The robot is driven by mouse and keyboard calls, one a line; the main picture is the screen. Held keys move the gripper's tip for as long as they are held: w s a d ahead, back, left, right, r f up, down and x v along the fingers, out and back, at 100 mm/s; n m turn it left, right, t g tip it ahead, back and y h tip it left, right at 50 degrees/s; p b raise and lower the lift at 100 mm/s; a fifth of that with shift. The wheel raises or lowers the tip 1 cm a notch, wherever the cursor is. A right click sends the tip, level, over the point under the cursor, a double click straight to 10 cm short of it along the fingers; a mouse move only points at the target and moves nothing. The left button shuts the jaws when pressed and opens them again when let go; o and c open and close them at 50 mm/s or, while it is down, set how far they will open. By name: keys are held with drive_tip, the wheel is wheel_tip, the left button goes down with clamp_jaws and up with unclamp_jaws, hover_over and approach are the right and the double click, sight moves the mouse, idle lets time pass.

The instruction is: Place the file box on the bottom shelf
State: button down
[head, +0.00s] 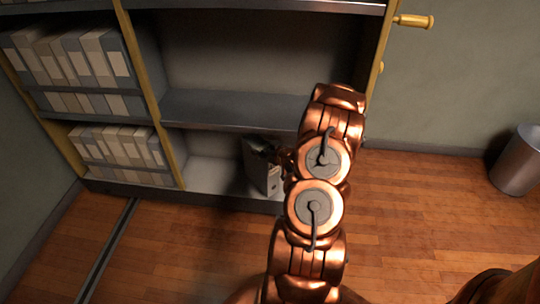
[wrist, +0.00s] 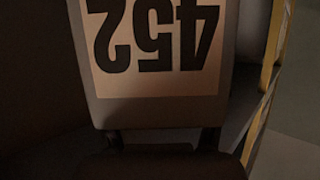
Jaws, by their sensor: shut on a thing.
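The grey file box (head: 255,166) is upright in the bottom right bay of the shelf unit, near the front edge. My gripper (head: 284,160) is shut on it from its right side, partly hidden by my copper arm. Whether the box's base touches the bottom shelf (head: 215,174) I cannot tell. In the wrist view the file box (wrist: 158,112) fills the middle, with a pale label reading 452 upside down. My gripper's dark fingers (wrist: 160,140) show at the box's near edge.
Several file boxes (head: 118,146) stand in the bottom left bay, beyond a yellow upright (head: 150,95). The bottom shelf is clear left of the held box. The middle shelf (head: 235,110) above is empty. A metal bin (head: 518,165) stands far right.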

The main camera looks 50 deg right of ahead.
sight(254, 141)
drive_tip(key=w, duration=0.2)
drive_tip(key=w+b, duration=0.1)
drive_tip(key=w, duration=0.4)
drive_tip(key=shift+w+d+f, duration=0.2)
drive_tip(key=shift+d+f, duration=0.05)
drive_tip(key=shift+d, duration=0.15)
drive_tip(key=shift+f+b, duration=0.85)
drive_tip(key=shift+f, duration=1)
drive_tip(key=shift+c, duration=0.7)
unclamp_jaws()
